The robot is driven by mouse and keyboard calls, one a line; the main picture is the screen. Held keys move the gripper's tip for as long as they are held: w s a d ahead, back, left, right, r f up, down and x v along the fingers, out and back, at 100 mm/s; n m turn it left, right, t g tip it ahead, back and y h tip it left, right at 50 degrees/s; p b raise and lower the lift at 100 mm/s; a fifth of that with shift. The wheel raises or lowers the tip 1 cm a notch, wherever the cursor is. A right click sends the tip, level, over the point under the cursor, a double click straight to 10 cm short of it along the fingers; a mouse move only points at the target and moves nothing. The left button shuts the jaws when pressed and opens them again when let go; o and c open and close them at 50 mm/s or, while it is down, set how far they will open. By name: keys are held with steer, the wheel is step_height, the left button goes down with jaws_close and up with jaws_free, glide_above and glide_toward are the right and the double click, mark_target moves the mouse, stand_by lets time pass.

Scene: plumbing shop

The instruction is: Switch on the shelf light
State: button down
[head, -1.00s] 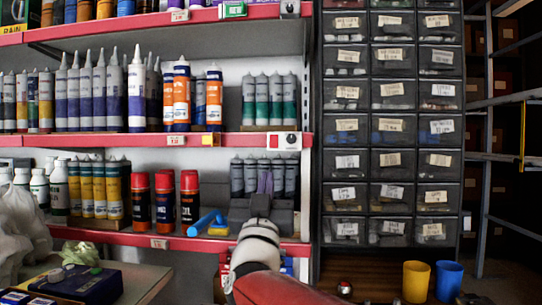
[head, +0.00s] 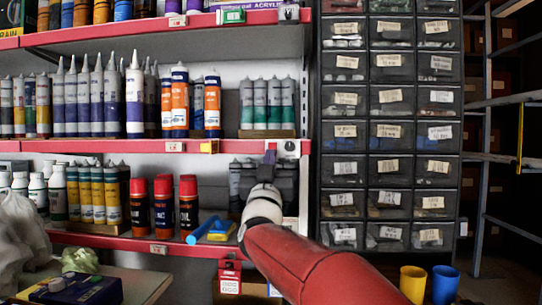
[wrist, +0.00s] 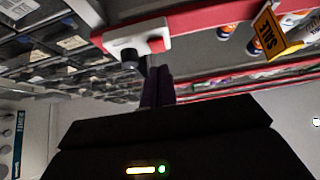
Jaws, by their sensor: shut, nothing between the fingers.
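A white plate with a dark round knob (head: 290,147) is fixed to the right end of the middle red shelf edge. In the wrist view the white plate (wrist: 137,37) is ahead of my fingers, with its dark knob (wrist: 129,56) jutting out at the lower left. My gripper (head: 270,158) is raised just below and left of the knob, in front of the lower shelf bay. Its purple-tinted fingers (wrist: 157,86) are together and empty in the wrist view. I cannot tell whether they touch the plate. No lit shelf lamp can be made out.
A similar plate (head: 289,13) sits on the upper shelf edge. Cartridges (head: 267,105) stand above my gripper; spray cans (head: 188,202) and a blue tool (head: 201,230) are to its left. Drawer cabinets (head: 390,130) stand to the right. An orange sale tag (wrist: 268,34) hangs nearby.

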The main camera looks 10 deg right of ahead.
steer(key=shift+w+d+f, duration=0.15)
steer(key=shift+w+d, duration=0.05)
steer(key=shift+w, duration=0.45)
steer(key=shift+w+d+f, duration=0.1)
steer(key=shift+w+d, duration=0.1)
steer(key=shift+w, duration=0.4)
